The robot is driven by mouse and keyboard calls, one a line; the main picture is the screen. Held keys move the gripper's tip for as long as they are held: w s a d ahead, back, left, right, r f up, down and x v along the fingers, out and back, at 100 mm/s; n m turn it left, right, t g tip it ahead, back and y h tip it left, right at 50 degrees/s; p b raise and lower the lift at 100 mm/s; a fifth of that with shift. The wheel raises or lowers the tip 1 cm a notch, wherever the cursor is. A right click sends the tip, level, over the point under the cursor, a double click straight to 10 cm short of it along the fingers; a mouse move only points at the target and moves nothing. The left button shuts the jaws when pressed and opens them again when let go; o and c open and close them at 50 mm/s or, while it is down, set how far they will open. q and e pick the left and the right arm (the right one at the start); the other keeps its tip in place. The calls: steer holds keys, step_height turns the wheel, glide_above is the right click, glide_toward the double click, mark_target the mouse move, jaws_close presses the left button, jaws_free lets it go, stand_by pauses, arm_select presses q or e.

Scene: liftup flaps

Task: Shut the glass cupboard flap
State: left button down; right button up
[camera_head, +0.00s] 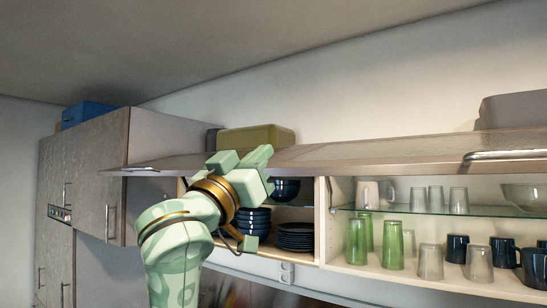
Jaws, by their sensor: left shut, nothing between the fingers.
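The glass cupboard (324,225) is open at the right, with drinking glasses and mugs inside. Its wooden flap (400,152) is raised, seen nearly edge-on above the opening, with a metal handle (505,155) at the right. My left gripper (262,160) is shut and empty. It appears in front of the neighbouring dish compartment and overlaps the raised flap edge in the picture; I cannot tell whether it touches. My right gripper is not in view.
Another raised wooden panel (160,162) with a handle extends left. Blue bowls (255,221) and plates (296,236) fill the dish compartment. Green glasses (393,246) stand near the glass cupboard's front. A tall cabinet (85,170) is at left. A yellow-green box (255,137) sits on top.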

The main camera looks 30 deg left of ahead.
mark_target(276, 166)
arm_select(q)
steer(key=w+p, duration=0.1)
steer(key=w, duration=0.1)
steer(key=w+f+p, duration=0.1)
steer(key=w, duration=0.1)
steer(key=shift+w+f, duration=0.15)
steer(key=shift+w, duration=0.15)
steer(key=shift+d, duration=0.1)
